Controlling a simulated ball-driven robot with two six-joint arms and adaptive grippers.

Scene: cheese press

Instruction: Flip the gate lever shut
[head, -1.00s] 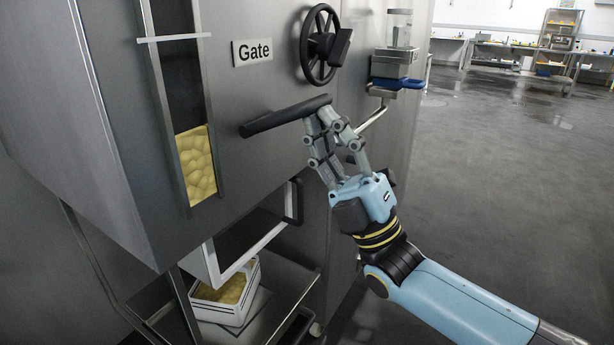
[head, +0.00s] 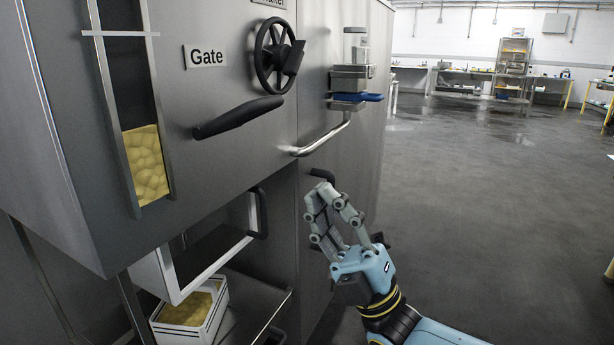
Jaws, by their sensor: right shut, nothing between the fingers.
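The black gate lever (head: 238,118) is on the grey machine front, below the "Gate" label (head: 206,57). It slants, with its right end higher than its left. My right gripper (head: 322,204) is below and to the right of the lever, clear of it. Its fingers are closed together with nothing between them. My left gripper is not in view.
A black handwheel (head: 278,55) is above the lever. A metal rail handle (head: 322,138) sticks out between lever and gripper. A blue tray (head: 357,97) with containers is at the right. A white crate (head: 180,336) holds yellow curds below. The floor at right is open.

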